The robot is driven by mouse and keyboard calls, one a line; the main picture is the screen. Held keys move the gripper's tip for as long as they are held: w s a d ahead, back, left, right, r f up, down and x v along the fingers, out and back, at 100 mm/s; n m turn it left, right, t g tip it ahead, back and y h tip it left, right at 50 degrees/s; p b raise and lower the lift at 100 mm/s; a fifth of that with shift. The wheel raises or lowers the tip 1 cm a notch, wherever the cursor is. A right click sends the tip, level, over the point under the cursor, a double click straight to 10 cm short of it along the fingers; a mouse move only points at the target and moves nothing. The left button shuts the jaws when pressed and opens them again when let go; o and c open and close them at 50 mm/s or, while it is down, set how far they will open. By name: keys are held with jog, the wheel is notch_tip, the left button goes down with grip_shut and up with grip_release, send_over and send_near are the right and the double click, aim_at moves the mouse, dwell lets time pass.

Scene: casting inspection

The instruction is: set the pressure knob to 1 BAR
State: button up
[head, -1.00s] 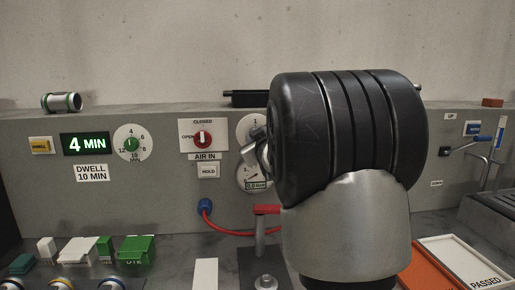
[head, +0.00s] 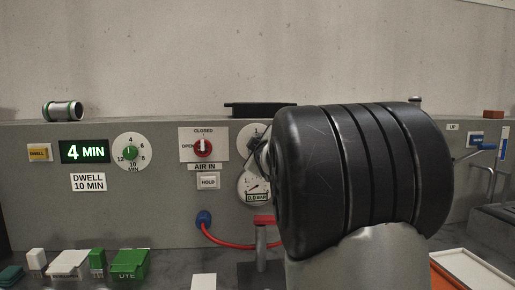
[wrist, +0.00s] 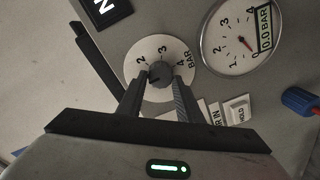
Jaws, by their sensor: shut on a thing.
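The pressure knob (wrist: 160,72) is a dark grey knob on a round white dial (wrist: 158,48) marked 2, 3, 4 and BAR in the wrist view. My gripper (wrist: 158,82) has one finger on each side of the knob and is shut on it. The lower part of the dial is hidden by my fingers, and I cannot tell exactly where the knob points. The round gauge (wrist: 232,32) beside it shows 0.0 BAR. In the head view my wrist covers most of the pressure dial (head: 246,131), and the gauge (head: 249,190) shows below it.
A red hose (head: 228,242) runs from a blue fitting (head: 204,219). A black bar (head: 262,109) lies on the panel top. Small boxes (head: 129,264) stand at lower left.

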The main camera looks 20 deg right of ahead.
jog(key=o, duration=1)
jog(key=shift+o, duration=0.2)
jog(key=f+v, duration=0.1)
jog(key=v, duration=1.6)
jog(key=shift+s+r, duration=0.2)
jog(key=shift+r, duration=0.2)
